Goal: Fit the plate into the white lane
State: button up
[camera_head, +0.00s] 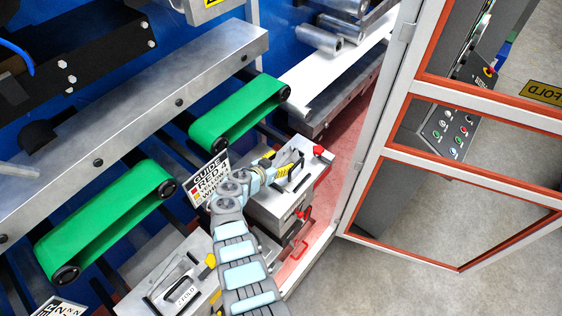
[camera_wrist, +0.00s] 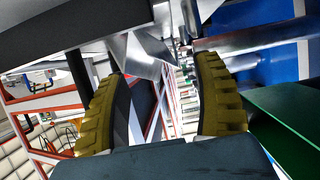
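My gripper (camera_head: 287,167) is over a grey metal box (camera_head: 277,212) with a dark handle in the head view, at the end of my pale blue arm. In the wrist view its two yellow ribbed fingers (camera_wrist: 163,75) stand wide apart with no object clearly held between them. A bright metal piece (camera_wrist: 140,50) shows beyond the left fingertip; I cannot tell whether they touch. A white sign (camera_head: 208,180) beside my wrist reads "GUIDE", "RED 4" and "WHITE", partly covered by my arm. I cannot single out the plate or the white lane with certainty.
Two green belts (camera_head: 105,218) (camera_head: 238,112) stand out from a long grey beam (camera_head: 135,118). A second grey box (camera_head: 170,285) with a handle is at the lower middle. A white sheet (camera_head: 335,70) lies behind. A framed guard door (camera_head: 455,170) stands right, over clear floor.

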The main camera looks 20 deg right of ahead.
jog(key=shift+f+p, duration=0.1)
jog(key=shift+p, duration=0.3)
jog(key=shift+a, duration=0.1)
jog(key=shift+s+a, duration=0.1)
jog(key=shift+s, duration=0.05)
jog(key=shift+v, duration=0.9)
jog(key=shift+s+a, duration=0.1)
jog(key=shift+a, duration=0.1)
jog(key=b+v, duration=0.4)
jog(key=v, duration=1)
jog(key=shift+a, duration=0.2)
jog(key=shift+s+a, duration=0.15)
jog(key=shift+c, duration=1.3)
